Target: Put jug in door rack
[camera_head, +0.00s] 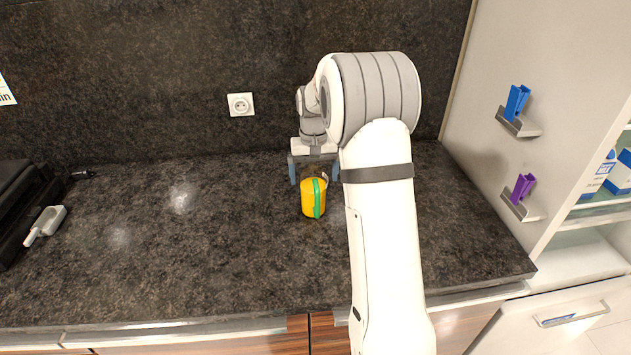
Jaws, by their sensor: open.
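A yellow jug (309,199) with a green handle or stripe (319,198) stands upright on the dark countertop. My gripper (314,174) is open, just behind and above the jug, with one blue-grey finger to the jug's left and one to its right. I cannot tell whether the fingers touch the jug. On the right is an open fridge-like cabinet (588,216) with shelves. I cannot make out a door rack with certainty; a white drawer or door panel (545,332) with a handle shows at the lower right.
The dark countertop (140,255) is mostly clear. A white scoop-like item (45,224) lies at the left beside a black appliance (18,205). Blue (516,102) and purple (523,187) clips sit on small wall brackets. Blue-white cartons (622,172) stand on a shelf.

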